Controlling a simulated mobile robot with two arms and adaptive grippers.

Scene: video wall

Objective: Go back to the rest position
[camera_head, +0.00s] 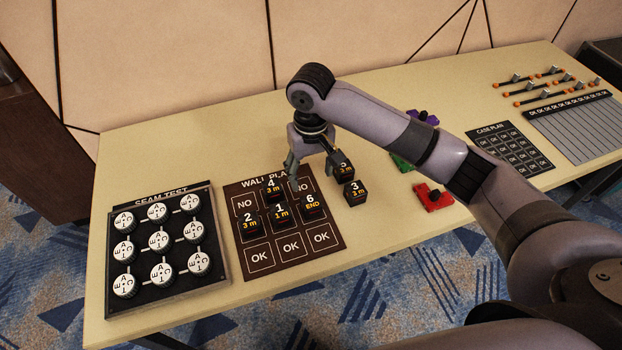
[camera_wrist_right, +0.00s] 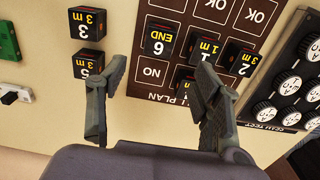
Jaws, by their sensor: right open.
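My right gripper (camera_head: 312,168) is open and empty above the back right part of the wall plan board (camera_head: 326,238). In the right wrist view its two fingers (camera_wrist_right: 155,105) are apart, with the board and bare table below. Black numbered cubes stand on the board: cube 4 (camera_head: 272,188), cube 2 (camera_head: 248,224), cube 1 (camera_head: 279,214) and cube 6 (camera_head: 312,206). Cube 3 (camera_head: 355,193) and cube 5 (camera_head: 344,170) stand on the table off the board's right side. The right arm partly covers the board's back edge. My left gripper is out of view.
The seam test board (camera_head: 215,284) with white round knobs lies at the left of the table (camera_head: 150,142). Red (camera_head: 433,199), green (camera_head: 401,163) and purple (camera_head: 428,117) pieces lie near my right arm. The case plan sheet (camera_head: 509,147) and a slotted tray (camera_head: 578,125) lie at the right.

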